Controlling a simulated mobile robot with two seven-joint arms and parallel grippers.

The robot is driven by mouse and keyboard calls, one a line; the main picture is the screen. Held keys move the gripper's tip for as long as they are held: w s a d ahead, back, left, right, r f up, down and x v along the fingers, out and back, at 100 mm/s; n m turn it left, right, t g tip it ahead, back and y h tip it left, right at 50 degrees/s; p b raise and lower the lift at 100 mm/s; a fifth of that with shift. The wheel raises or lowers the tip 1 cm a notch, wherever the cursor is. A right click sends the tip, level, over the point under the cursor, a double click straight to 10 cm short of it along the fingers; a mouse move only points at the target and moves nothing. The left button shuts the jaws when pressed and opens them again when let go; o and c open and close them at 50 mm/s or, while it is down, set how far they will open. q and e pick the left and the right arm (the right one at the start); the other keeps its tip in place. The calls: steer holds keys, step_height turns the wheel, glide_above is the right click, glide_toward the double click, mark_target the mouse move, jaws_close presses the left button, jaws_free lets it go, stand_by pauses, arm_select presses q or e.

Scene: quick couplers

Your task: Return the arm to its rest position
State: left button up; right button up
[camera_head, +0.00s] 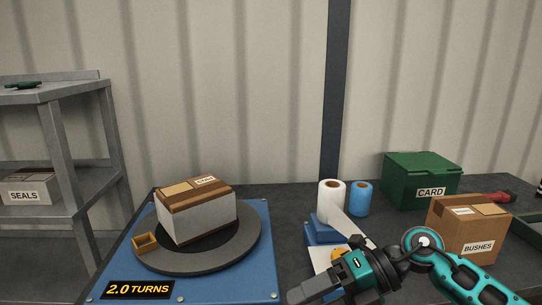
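My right arm (477,282) comes in from the lower right, teal and black. Its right gripper (308,290) points left at the bottom edge, in front of the blue stand and just right of the blue turntable base. The dark fingers are seen side-on, so I cannot tell whether they are open or shut. My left gripper is not in view. A wrapped carton (197,215) with brown tape sits on the grey round turntable (244,247), apart from my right gripper.
The blue base (262,285) reads "2.0 TURNS". A small tan block (146,243) is at the turntable's left edge. A grey shelf (60,150) is left.

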steer(key=s+a+r+m+t+y, duration=0.1)
steer(key=a+r+m+t+y, duration=0.25)
steer(key=y, duration=0.25)
steer(key=w+d+f+m+t+h+p, duration=0.1)
steer(key=d+f+m+t+h, duration=0.2)
steer(key=m+t, duration=0.55)
steer(key=w+d+f+m+t+h+p, duration=0.1)
steer(key=w+d+f+m+t+h, duration=0.15)
steer(key=m+t, duration=0.6)
steer(key=s+d+f+m+g+h, duration=0.4)
steer(key=s+f+m, duration=0.3)
steer(key=f, duration=0.2)
steer(key=s+d+f+m+g+h, duration=0.4)
steer(key=s+f+m+h, duration=0.3)
steer(key=f, duration=0.3)
steer(key=shift+d+f+m, duration=0.25)
steer(key=shift+d+m, duration=0.2)
steer(key=shift+m, duration=0.3)
